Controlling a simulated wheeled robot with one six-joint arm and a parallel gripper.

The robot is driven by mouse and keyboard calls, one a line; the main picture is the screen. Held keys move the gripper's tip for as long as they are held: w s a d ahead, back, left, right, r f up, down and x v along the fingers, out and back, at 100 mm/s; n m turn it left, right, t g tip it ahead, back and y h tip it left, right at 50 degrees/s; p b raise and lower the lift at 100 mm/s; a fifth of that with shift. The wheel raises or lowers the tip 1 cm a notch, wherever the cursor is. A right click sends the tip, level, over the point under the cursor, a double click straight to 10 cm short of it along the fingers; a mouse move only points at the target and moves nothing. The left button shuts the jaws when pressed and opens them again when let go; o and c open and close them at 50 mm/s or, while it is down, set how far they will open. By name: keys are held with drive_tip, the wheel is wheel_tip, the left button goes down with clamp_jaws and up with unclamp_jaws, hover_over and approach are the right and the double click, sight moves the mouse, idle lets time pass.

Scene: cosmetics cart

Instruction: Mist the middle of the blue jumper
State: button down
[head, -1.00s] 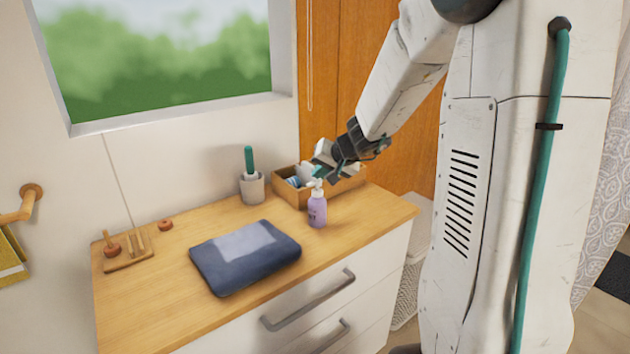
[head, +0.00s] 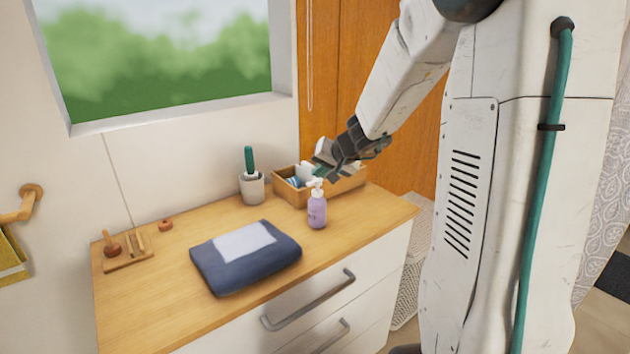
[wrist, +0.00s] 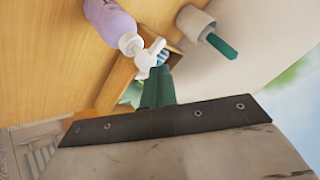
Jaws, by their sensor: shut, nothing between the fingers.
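The blue jumper (head: 240,275) lies folded flat on the wooden top, with a pale rectangular patch (head: 245,241) over its middle. A lilac spray bottle (head: 317,210) with a white spray head (head: 315,186) stands upright to the right of the jumper. The bottle also shows in the wrist view (wrist: 112,20), its white head (wrist: 147,62) near my fingers. My gripper (head: 319,172) is shut and empty, just above and behind the spray head. In the wrist view its teal fingertips (wrist: 157,86) appear right by the head; I cannot tell whether they touch it.
A wooden box (head: 290,190) with small items stands behind the bottle. A grey cup (head: 252,187) holds a green-handled tool. A small wooden rack (head: 128,262) and a round wooden piece (head: 165,225) sit at the left. The top in front of the cup is clear.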

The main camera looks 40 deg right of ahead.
sight(320, 181)
drive_tip(key=shift+r, duration=0.2)
drive_tip(key=shift+r, duration=2.85)
